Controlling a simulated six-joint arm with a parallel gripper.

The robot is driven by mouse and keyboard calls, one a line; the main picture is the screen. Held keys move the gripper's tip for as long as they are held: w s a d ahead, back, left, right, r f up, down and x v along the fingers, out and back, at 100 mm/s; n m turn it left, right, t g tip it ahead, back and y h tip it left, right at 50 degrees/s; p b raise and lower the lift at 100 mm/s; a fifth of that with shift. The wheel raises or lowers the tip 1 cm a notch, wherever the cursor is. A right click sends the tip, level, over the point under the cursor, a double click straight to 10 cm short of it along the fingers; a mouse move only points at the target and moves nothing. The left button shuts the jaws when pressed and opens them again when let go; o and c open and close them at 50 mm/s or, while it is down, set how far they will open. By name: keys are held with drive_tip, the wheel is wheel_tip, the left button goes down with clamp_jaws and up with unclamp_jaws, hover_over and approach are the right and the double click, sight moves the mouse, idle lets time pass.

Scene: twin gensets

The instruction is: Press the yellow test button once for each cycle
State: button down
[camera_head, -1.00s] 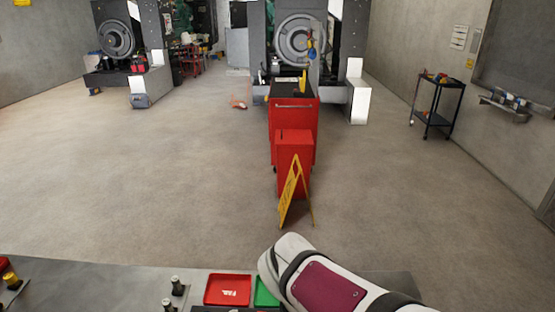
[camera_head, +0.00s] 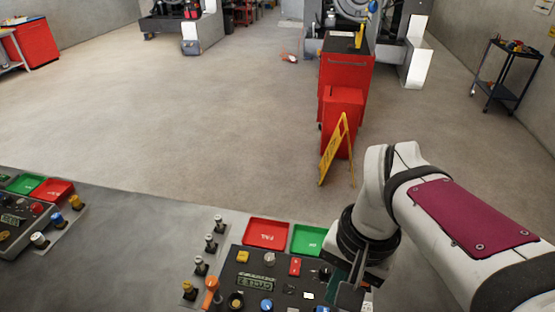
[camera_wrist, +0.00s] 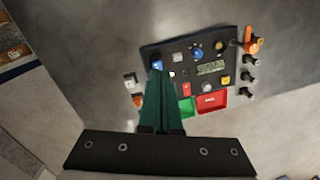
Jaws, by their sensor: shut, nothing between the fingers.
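The dark control panel (camera_head: 278,286) lies on the grey bench. A square yellow button (camera_head: 243,257) is at its far left corner; it also shows in the wrist view (camera_wrist: 225,79), at the panel's right side. I cannot read its label. A small display (camera_head: 255,282) with green marks is just nearer than the button. My gripper (camera_wrist: 159,76) is shut and empty, its dark green fingers pointing over the panel's edge, near a blue control (camera_wrist: 157,64). In the head view my gripper (camera_head: 349,292) is at the panel's right side, apart from the yellow button.
A red tray (camera_head: 265,232) and a green tray (camera_head: 307,240) lie behind the panel. Several posts and an orange-handled control (camera_head: 211,291) stand to its left. A second panel (camera_head: 18,222) is at far left. Bare bench (camera_head: 130,240) lies between. A yellow floor sign (camera_head: 335,150) stands beyond.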

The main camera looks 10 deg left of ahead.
drive_tip(key=w+a+n, duration=0.2)
drive_tip(key=w+a, duration=0.7)
drive_tip(key=w, duration=0.2)
drive_tip(key=n+h, duration=0.1)
drive_tip(key=n, duration=0.1)
hover_over(243, 256)
wheel_tip(243, 256, down, 6)
drive_tip(key=shift+a+f, duration=0.15)
wheel_tip(243, 256, down, 14)
drive_tip(key=shift+r, duration=0.1)
drive_tip(key=shift+f, duration=1.15)
drive_tip(key=shift+s, duration=0.1)
wheel_tip(243, 256, up, 15)
drive_tip(key=shift+w+t, duration=0.3)
